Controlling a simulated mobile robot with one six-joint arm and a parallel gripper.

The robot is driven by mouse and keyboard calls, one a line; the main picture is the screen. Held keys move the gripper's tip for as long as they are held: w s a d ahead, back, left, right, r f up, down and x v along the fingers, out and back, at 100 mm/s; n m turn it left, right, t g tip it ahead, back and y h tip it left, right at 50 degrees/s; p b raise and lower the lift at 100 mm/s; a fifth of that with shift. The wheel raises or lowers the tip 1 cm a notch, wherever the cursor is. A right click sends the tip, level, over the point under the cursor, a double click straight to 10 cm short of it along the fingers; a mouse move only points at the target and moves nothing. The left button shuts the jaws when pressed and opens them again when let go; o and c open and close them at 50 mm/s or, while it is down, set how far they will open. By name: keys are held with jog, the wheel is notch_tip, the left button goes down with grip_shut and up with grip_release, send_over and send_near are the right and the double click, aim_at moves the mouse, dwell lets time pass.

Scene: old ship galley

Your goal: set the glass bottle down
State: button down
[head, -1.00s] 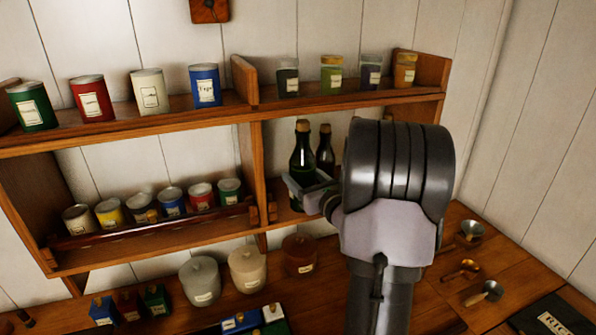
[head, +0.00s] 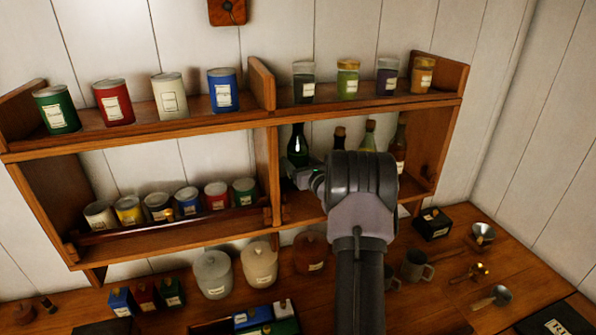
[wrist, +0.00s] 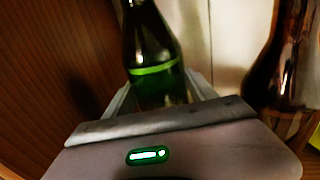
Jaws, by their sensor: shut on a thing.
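The dark green glass bottle (head: 298,148) is upright in the right compartment of the lower shelf, near the wooden divider. Its top is partly hidden by the upper shelf board. My gripper (head: 299,176) reaches into the compartment from the front right and is shut on the bottle's lower body. In the wrist view the same green bottle (wrist: 152,50) stands between the two fingers (wrist: 160,92), with a bright green band of light across it. Its base is hidden behind my gripper, so I cannot tell whether it touches the shelf floor.
A brown bottle (wrist: 284,62) stands close on the right in the wrist view. In the head view more bottles (head: 368,137) stand right of the held one, partly behind my arm. The divider (head: 272,172) is close on the left. Jars (head: 347,80) line the upper shelf.

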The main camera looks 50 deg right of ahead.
jog(key=f, duration=0.1)
jog(key=f+p, duration=0.1)
jog(key=f, duration=0.3)
jog(key=shift+w+d, duration=0.3)
jog(key=shift+c, duration=1.5)
grip_release()
jog(key=shift+a, duration=0.1)
jog(key=shift+s+a, duration=0.1)
jog(key=b+v, duration=0.2)
jog(key=v, duration=1)
jog(key=shift+r, duration=0.1)
jog(key=shift+s, duration=0.1)
